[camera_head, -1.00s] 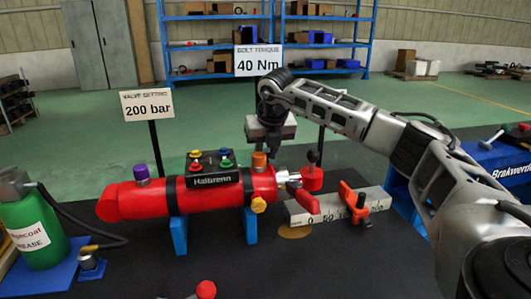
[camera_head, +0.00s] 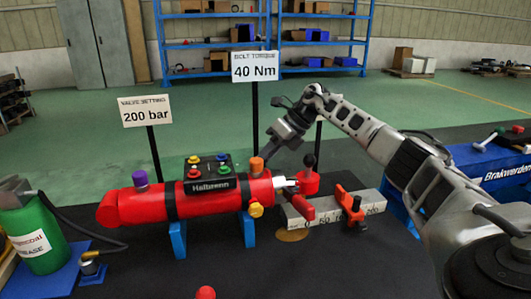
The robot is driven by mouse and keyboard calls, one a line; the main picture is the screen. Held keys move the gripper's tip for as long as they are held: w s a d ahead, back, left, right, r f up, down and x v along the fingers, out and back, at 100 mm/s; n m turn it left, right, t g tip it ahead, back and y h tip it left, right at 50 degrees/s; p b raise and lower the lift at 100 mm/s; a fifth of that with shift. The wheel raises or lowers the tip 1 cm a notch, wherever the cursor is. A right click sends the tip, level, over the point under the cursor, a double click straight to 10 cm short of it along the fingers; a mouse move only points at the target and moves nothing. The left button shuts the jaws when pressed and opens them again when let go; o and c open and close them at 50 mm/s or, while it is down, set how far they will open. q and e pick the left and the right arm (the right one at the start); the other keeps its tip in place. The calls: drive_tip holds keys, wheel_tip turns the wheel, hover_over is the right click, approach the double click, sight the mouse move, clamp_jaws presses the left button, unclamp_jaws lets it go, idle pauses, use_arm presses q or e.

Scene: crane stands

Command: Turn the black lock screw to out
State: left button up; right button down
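A red cylinder (camera_head: 205,202) lies on blue stands, with a silver rod and red end fitting (camera_head: 308,184) at its right end. A small black knob (camera_head: 309,160) stands upright on that fitting; it may be the lock screw, but no label shows this. My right gripper (camera_head: 266,152) hangs tilted down and to the left, above the cylinder's right end. It appears close to the orange cap (camera_head: 257,166) and left of the black knob; contact cannot be told. Its fingers are dark and small, so their opening is unclear. My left gripper is out of view.
A grey scale bar (camera_head: 372,203) with an orange slider (camera_head: 347,207) lies right of the cylinder. Signs read 200 bar (camera_head: 146,111) and 40 Nm (camera_head: 255,67). A green grease bottle (camera_head: 36,237) stands at left. The dark table front is mostly clear.

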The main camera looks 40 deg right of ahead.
drive_tip(key=shift+n+g+y, duration=0.3)
drive_tip(key=shift+n+y, duration=0.3)
drive_tip(key=shift+n, duration=0.2)
drive_tip(key=shift+d, duration=0.1)
drive_tip(key=c, duration=1.2)
unclamp_jaws()
drive_tip(key=p+v, duration=0.1)
drive_tip(key=v, duration=1.1)
drive_tip(key=shift+w+d, duration=0.1)
